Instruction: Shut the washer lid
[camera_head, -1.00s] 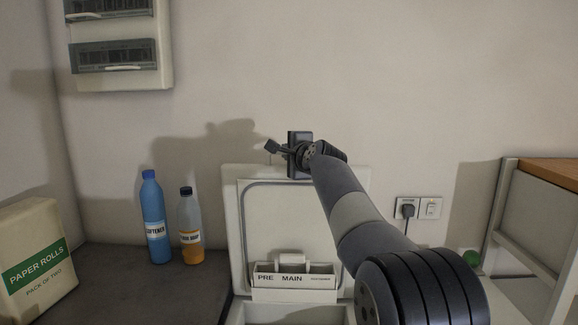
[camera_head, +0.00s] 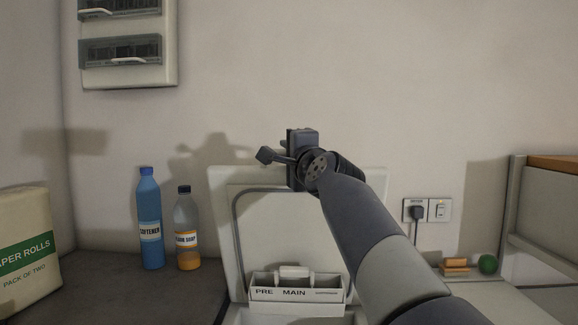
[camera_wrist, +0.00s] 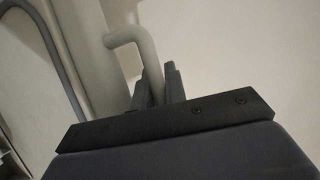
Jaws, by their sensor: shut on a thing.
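The washer lid (camera_head: 295,235) stands open and near upright against the wall in the head view, with a dark seal line on its inner face. Below it, part of the white washer rim (camera_head: 236,314) shows at the bottom edge. My gripper (camera_head: 301,150) is at the top edge of the lid. In the wrist view, the gripper fingers (camera_wrist: 159,86) are shut on a pale bent handle (camera_wrist: 148,62), beside the lid (camera_wrist: 85,60). The fingertips and the handle are mostly hidden behind my wrist in the head view.
A dispenser marked PRE and MAIN (camera_head: 294,293) sits below the lid. A blue softener bottle (camera_head: 149,222) and a soap bottle (camera_head: 187,230) stand to the left, beside paper rolls (camera_head: 25,250). A socket (camera_head: 427,210), an orange block (camera_head: 454,266) and a green ball (camera_head: 487,264) are right.

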